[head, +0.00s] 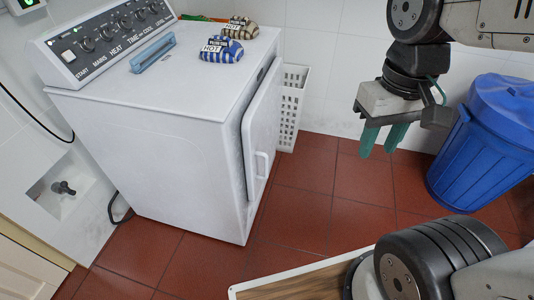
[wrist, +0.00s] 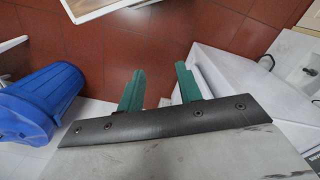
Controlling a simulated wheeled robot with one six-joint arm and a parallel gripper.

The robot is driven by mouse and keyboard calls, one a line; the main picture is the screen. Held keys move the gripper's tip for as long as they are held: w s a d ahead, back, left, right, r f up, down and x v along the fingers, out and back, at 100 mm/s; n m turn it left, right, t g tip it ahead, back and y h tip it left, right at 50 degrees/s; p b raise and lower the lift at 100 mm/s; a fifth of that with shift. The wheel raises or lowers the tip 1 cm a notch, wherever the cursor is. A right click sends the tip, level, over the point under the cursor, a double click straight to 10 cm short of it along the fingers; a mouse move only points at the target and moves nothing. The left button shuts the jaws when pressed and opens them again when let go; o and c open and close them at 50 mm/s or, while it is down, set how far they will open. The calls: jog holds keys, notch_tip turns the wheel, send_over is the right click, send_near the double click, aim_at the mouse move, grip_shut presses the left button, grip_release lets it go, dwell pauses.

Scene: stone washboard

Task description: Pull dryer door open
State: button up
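The white dryer (head: 150,150) stands at the left in the head view, and a white body (wrist: 235,85) at the right of the wrist view looks like it. Its door (head: 264,125) is on the right-facing side and stands slightly proud of the body. I cannot tell whether it is latched. A white handle (head: 261,164) is low on the door. My gripper (head: 382,142) hangs to the right of the door, clear of the handle, with its green fingers pointing down. The fingers also show in the wrist view (wrist: 160,88), apart with nothing held between them.
A blue lidded bin (head: 485,145) stands right of my gripper and shows in the wrist view (wrist: 38,100). A white basket (head: 292,105) stands behind the door by the wall. Striped items (head: 221,49) lie on the dryer. Red tiled floor (head: 315,185) is clear before the door.

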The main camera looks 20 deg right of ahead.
jog(key=w+a+f+m+g+y, duration=0.3)
jog(key=w+f+y, duration=0.1)
jog(key=w+f, duration=0.25)
jog(key=w+a+f+m+g+y, duration=0.25)
jog(key=w+f+y, duration=0.2)
jog(key=f, duration=0.35)
jog(key=m+t+y, duration=0.5)
jog(key=m+t, duration=1.3)
jog(key=m, duration=0.2)
send_over(267, 175)
jog(key=shift+g, duration=0.25)
jog(key=f, duration=2.1)
jog(key=w+f, duration=0.1)
jog(key=f, duration=1)
grip_shut()
